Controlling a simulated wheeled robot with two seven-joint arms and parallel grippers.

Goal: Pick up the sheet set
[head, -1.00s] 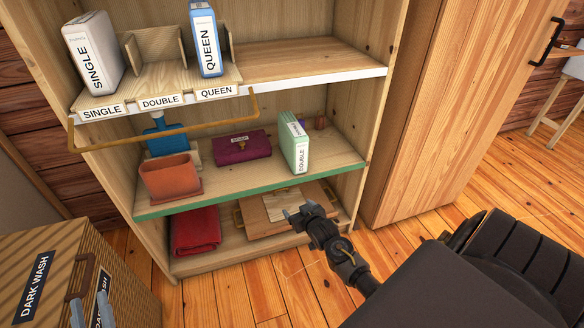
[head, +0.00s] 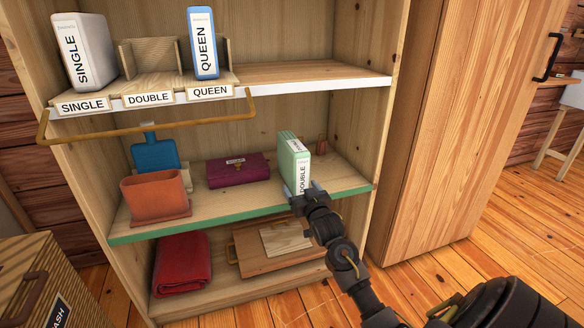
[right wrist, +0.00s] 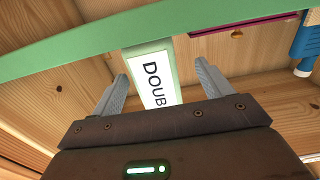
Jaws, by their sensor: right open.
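The sheet set is a pale green package with a white spine label reading DOUBLE (head: 293,150). It stands upright on the middle, green-edged shelf (head: 240,209) toward the right. My right gripper (head: 304,189) is at that shelf's front edge, just in front of the package's lower part. In the right wrist view the package (right wrist: 153,75) shows between the two fingers of my right gripper (right wrist: 158,82), which are spread apart. I cannot tell whether either finger touches it. My left gripper does not show.
A brass rail (head: 150,127) juts out below.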

